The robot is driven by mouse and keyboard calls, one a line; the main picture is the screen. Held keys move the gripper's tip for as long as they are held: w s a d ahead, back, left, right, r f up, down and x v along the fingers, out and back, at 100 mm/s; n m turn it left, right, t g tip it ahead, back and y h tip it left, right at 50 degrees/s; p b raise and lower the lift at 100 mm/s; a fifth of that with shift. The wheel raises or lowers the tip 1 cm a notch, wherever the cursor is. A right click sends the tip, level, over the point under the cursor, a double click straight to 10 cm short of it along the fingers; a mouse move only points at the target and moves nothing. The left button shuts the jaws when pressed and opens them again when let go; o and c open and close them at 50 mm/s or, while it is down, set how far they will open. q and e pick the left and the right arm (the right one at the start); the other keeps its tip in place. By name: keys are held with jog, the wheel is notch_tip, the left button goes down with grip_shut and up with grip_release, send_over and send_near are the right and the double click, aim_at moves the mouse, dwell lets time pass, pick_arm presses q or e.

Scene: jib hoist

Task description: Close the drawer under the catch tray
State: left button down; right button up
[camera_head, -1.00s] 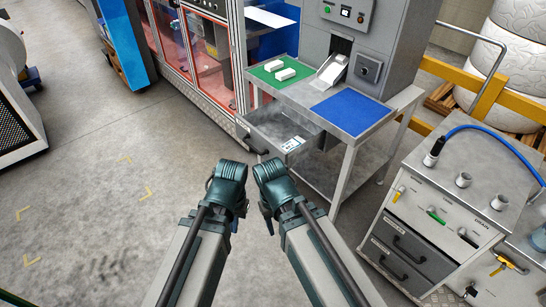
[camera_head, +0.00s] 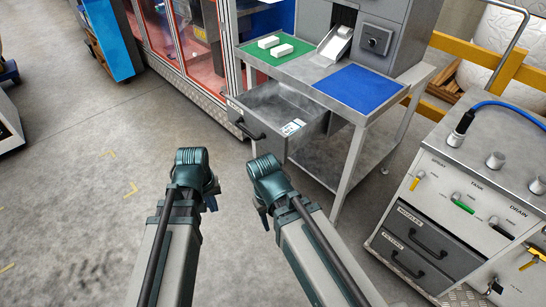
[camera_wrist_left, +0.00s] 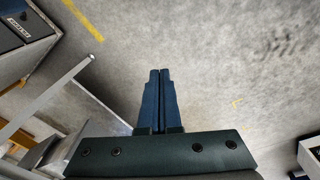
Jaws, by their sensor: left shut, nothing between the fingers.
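The drawer (camera_head: 284,104) is a grey box pulled open to the left from under the grey metal catch tray (camera_head: 300,80). Its front carries a dark bar handle (camera_head: 246,129). A small white printed label lies at its near side. My left gripper (camera_head: 211,202) points down in front of the drawer, apart from it. In the left wrist view its two dark blue fingers (camera_wrist_left: 157,85) are closed together with only floor behind. My right gripper (camera_head: 264,216) hangs down to its right, also apart from the drawer; its fingers are mostly hidden by its wrist.
Green and blue mats (camera_head: 358,90) lie on the tray, with white blocks (camera_head: 281,49) on the green one. A table leg (camera_head: 348,172) stands right of the drawer. A grey cabinet (camera_head: 430,225) is at right. The floor (camera_head: 80,190) at left is clear.

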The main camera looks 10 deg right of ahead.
pick_arm(q)
jog(key=w+d+f+n+t+h+b, duration=0.2)
jog(key=w+f+n+b, duration=0.2)
jog(key=w+f+n, duration=0.3)
jog(key=w+d+r+n+t+h, duration=0.1)
jog(key=w+d+r+n+h, duration=0.15)
jog(key=w+d+n, duration=0.45)
jog(key=w+d+r+n+t+h, duration=0.15)
jog(key=w+d+r+n, duration=0.25)
jog(key=w+n, duration=0.55)
jog(key=b, duration=0.8)
send_near(279, 149)
jog(key=shift+h, duration=0.3)
jog(key=f, duration=0.1)
jog(key=w+d+f, duration=0.1)
jog(key=f, duration=0.1)
jog(key=d+f, duration=0.1)
jog(key=shift+w+f, duration=0.3)
jog(key=shift+w, duration=0.1)
jog(key=shift+w+d, duration=0.25)
jog(key=shift+d, duration=0.2)
pick_arm(e)
notch_tip(279, 149, down, 14)
pick_arm(q)
jog(key=shift+w, duration=0.1)
pick_arm(e)
jog(key=shift+r, duration=0.1)
